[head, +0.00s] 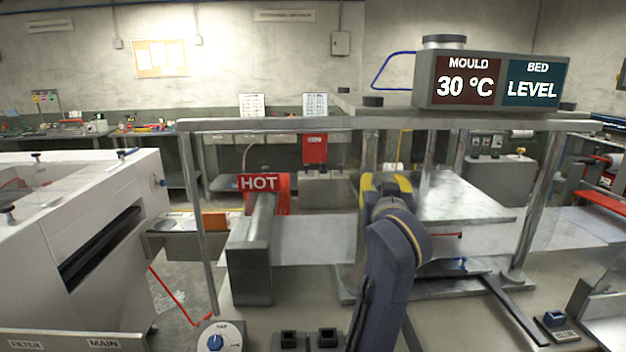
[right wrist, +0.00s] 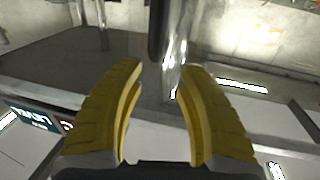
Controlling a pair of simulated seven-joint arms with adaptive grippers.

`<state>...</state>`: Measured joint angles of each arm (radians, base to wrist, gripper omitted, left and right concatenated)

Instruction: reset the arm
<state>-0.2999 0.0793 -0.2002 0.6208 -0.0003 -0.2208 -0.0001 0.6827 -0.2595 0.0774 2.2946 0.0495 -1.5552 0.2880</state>
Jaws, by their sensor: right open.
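My right arm reaches up from the bottom of the head view, and its yellow-fingered gripper (head: 386,186) is in front of the metal press frame. In the right wrist view the two yellow fingers of the gripper (right wrist: 160,110) stand apart with nothing between their tips. A shiny metal column (right wrist: 174,55) shows beyond the fingertips; I cannot tell how close it is. My left gripper is in neither view.
A display (head: 497,81) reads MOULD 30 °C and BED LEVEL. A HOT sign (head: 259,182) marks a roller unit at centre left. A flat metal plate (head: 465,198) lies right of the gripper. A white machine (head: 130,250) stands left. A dial (head: 216,341) is at the bottom.

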